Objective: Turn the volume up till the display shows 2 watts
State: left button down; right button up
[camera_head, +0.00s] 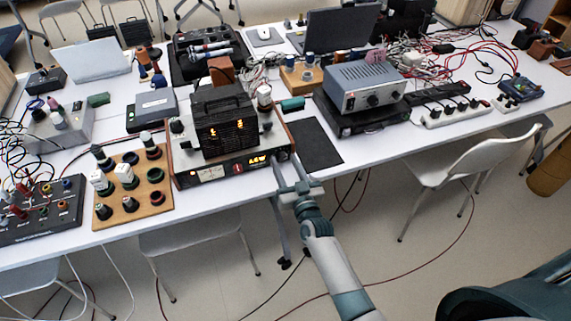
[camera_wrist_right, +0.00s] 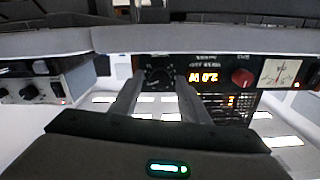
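The amplifier (camera_head: 210,173) with a wooden-sided case stands at the table's front edge. Its front panel has a needle meter, a red knob and an orange lit display (camera_head: 258,160); the display also shows in the wrist view (camera_wrist_right: 204,77), its digits too small to read surely. A black round knob (camera_wrist_right: 158,76) sits on the panel beside the display. My right gripper (camera_head: 288,160) is at this end of the panel. In the wrist view its two fingers (camera_wrist_right: 159,85) are spread, one on each side of the black knob. My left gripper is not in view.
A dark box with orange glowing lights (camera_head: 226,140) stands on the amplifier. A wooden board with several knobs (camera_head: 130,212) lies to the left. A black mat (camera_head: 314,146) and a grey instrument (camera_head: 366,86) are to the right. A white chair (camera_head: 470,160) stands in front of the table.

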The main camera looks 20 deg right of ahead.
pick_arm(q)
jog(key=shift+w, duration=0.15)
pick_arm(e)
jog(key=shift+s, duration=0.8)
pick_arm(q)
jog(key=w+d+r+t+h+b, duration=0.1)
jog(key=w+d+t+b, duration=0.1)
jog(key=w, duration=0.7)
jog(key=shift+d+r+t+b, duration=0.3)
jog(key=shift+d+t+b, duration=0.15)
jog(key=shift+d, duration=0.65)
pick_arm(e)
jog(key=s, duration=1.5)
jog(key=shift+s+d, duration=0.3)
jog(key=shift+s, duration=0.1)
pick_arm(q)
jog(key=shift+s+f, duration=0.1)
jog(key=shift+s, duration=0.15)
pick_arm(e)
jog(key=shift+f, duration=0.1)
